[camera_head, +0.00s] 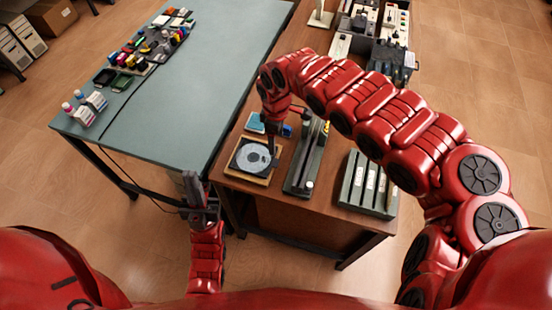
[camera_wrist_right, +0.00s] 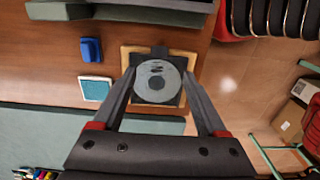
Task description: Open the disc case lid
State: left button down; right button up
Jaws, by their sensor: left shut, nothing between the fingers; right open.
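The disc case (camera_head: 240,165) is a dark flat square with a grey disc showing in it. It lies on a wooden base (camera_head: 265,180) near the left front corner of the brown table. In the right wrist view the case (camera_wrist_right: 172,101) lies between and beyond the fingers, with a dark tab on its far edge. I cannot tell how its lid sits. My right gripper (camera_wrist_right: 159,74) is open and empty above the case; in the head view it is small and partly hidden by its arm. My left gripper (camera_head: 190,178) is shut and empty, low beside the green table's front edge.
A blue block (camera_wrist_right: 91,50) and a light-blue square pad (camera_wrist_right: 95,89) lie beside the case. A long dark-green fixture (camera_head: 304,160) and a slotted green box (camera_head: 352,185) stand right of it. The green tabletop (camera_head: 190,90) is largely clear.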

aim_at(276, 163)
notch_tip(276, 163, down, 10)
jog(key=shift+a+r+p, duration=0.1)
jog(key=shift+a+p, duration=0.05)
jog(key=shift+p, duration=0.5)
jog(key=shift+f, duration=0.75)
grip_shut()
dwell(0.4)
